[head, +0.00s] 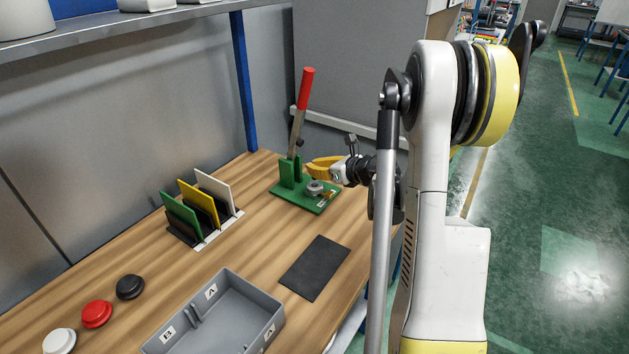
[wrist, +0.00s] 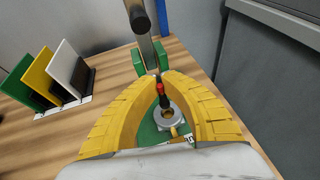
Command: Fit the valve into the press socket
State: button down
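The valve (wrist: 160,89), a small dark stem with a red band, shows in the wrist view between the tips of my yellow fingers. My gripper (wrist: 164,76) appears shut on it, with the fingertips close on both sides. The green press (head: 291,173) has an upright lever with a red handle. Its socket is a grey ring with a dark hole (wrist: 168,113), just below the valve in the wrist view. The ring (head: 315,187) also shows on the base plate in the head view, below my gripper (head: 309,170). The exact gap between valve and socket is unclear.
A rack (head: 207,240) of green, yellow and white plates stands left of the press. A grey divided bin (head: 262,333), a dark mat (head: 315,267) and black, red and white buttons (head: 97,313) lie nearer. A grey panel (head: 350,65) stands behind the press.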

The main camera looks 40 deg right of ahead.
notch_tip(320, 180, down, 4)
jog(key=shift+b, duration=1.05)
jog(key=shift+r, duration=0.15)
jog(key=c, duration=1.6)
grip_release()
